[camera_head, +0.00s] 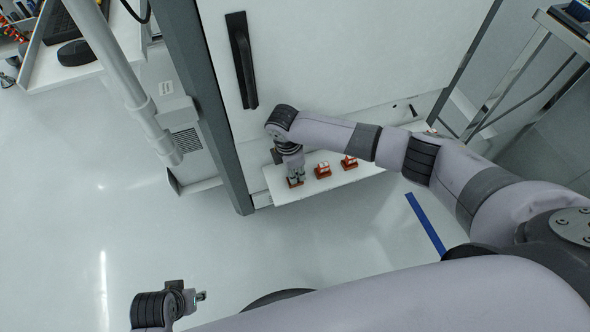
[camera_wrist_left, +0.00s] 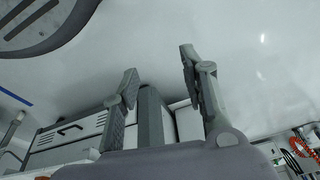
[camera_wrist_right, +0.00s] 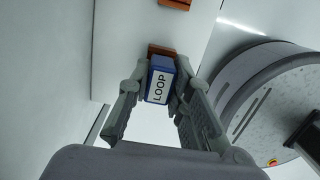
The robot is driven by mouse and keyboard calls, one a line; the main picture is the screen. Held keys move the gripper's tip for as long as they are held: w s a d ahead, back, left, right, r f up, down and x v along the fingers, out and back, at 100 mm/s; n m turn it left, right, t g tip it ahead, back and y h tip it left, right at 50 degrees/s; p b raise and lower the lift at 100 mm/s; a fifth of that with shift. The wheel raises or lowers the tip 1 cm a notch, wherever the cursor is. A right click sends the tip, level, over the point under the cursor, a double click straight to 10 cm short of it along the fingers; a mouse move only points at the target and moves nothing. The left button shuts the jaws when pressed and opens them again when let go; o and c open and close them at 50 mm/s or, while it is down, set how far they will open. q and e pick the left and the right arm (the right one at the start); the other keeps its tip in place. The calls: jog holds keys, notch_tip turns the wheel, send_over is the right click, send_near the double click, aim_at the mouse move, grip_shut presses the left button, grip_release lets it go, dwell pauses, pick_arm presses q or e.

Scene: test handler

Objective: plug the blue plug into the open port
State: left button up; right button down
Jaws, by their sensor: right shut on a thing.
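The blue plug (camera_wrist_right: 160,84), with a white label reading LOOP, sits between the fingers of my right gripper (camera_wrist_right: 155,98) in the right wrist view. The fingers are shut on its sides. Its far end meets an orange-brown block (camera_wrist_right: 161,50); I cannot tell whether it is seated in it or only above it. In the head view my right gripper (camera_head: 296,178) is at the left end of a white ledge and hides the plug. My left gripper (camera_head: 202,296) is low at the left; the left wrist view shows it open and empty (camera_wrist_left: 160,75). I cannot make out an open port.
Two orange-red blocks with white tops (camera_head: 323,170) (camera_head: 349,161) stand on the white ledge (camera_head: 285,197), right of my right gripper. A white panel with a black handle (camera_head: 242,62) rises behind. A grey post (camera_head: 210,110) stands left. The floor at left is clear.

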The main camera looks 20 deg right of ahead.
pick_arm(q)
jog(key=shift+s+r, duration=0.1)
pick_arm(e)
jog(key=shift+f, duration=0.15)
jog(key=shift+f+b, duration=0.3)
jog(key=shift+f, duration=0.05)
jog(key=c, duration=1.8)
grip_release()
pick_arm(q)
jog(key=shift+w+r, duration=0.15)
jog(key=shift+r, duration=0.35)
jog(key=shift+w+r, duration=0.15)
jog(key=shift+r, duration=0.35)
pick_arm(e)
jog(key=o, duration=0.4)
pick_arm(q)
jog(key=shift+s+a, duration=0.1)
pick_arm(e)
jog(key=shift+o, duration=0.2)
notch_tip(320, 180, up, 12)
jog(key=a, duration=0.1)
jog(key=shift+a, duration=0.25)
jog(key=shift+f, duration=0.1)
